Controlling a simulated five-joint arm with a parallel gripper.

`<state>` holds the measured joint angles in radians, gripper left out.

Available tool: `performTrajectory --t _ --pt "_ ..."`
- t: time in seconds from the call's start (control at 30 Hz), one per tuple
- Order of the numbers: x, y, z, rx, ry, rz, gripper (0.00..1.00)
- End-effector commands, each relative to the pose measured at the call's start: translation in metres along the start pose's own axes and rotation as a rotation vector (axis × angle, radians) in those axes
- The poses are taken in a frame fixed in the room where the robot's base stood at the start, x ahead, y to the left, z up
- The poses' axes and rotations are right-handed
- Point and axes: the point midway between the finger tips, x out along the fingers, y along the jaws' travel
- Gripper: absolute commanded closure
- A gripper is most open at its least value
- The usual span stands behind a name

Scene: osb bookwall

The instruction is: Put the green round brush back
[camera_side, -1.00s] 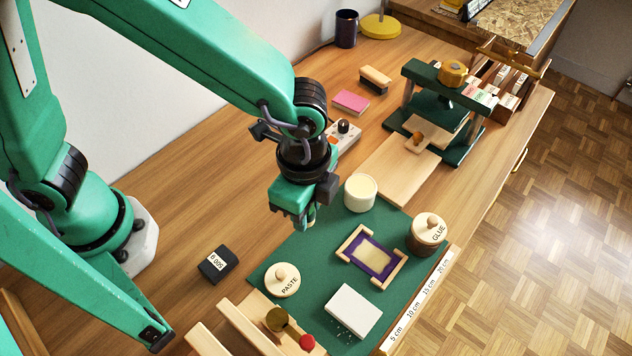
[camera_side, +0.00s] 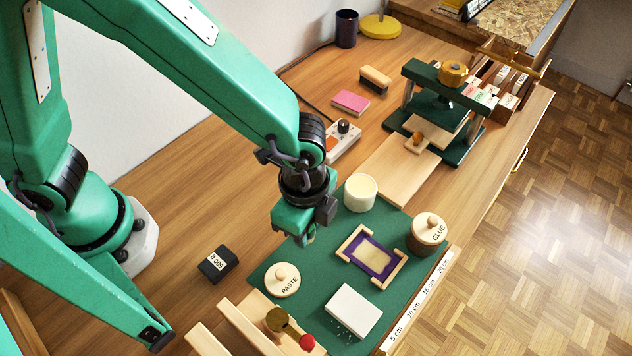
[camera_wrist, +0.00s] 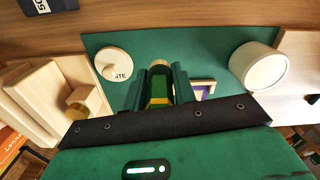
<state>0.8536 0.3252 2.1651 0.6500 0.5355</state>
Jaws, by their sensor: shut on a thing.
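My gripper (camera_side: 307,237) is above the green mat (camera_side: 322,262), near the mat's back-left edge. In the wrist view my gripper (camera_wrist: 158,92) is shut on a narrow green and yellow thing with a pale wooden end, which looks like the green round brush (camera_wrist: 158,101). Most of the brush is hidden by the jaws, and its bristles cannot be made out. The wrist view shows part of this rack (camera_wrist: 35,105) at the left.
The paste lid (camera_side: 282,281), a white block (camera_side: 353,311), a purple framed piece (camera_side: 371,256), the glue pot (camera_side: 428,236) and a cream pot (camera_side: 360,193) stand around the mat. A black 500 g weight (camera_side: 218,264) is left of it. A green press (camera_side: 440,110) stands behind.

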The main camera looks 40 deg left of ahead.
Motion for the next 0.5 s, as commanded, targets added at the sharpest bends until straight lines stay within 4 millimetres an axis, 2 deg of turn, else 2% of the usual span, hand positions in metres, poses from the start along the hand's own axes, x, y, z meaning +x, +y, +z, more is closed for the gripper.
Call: performTrajectory --t 0.3,0.5 --pt "0.031 0.001 0.001 0.000 -0.003 0.002 0.96" --pt "0.037 0.000 0.001 0.000 -0.001 0.001 0.96"
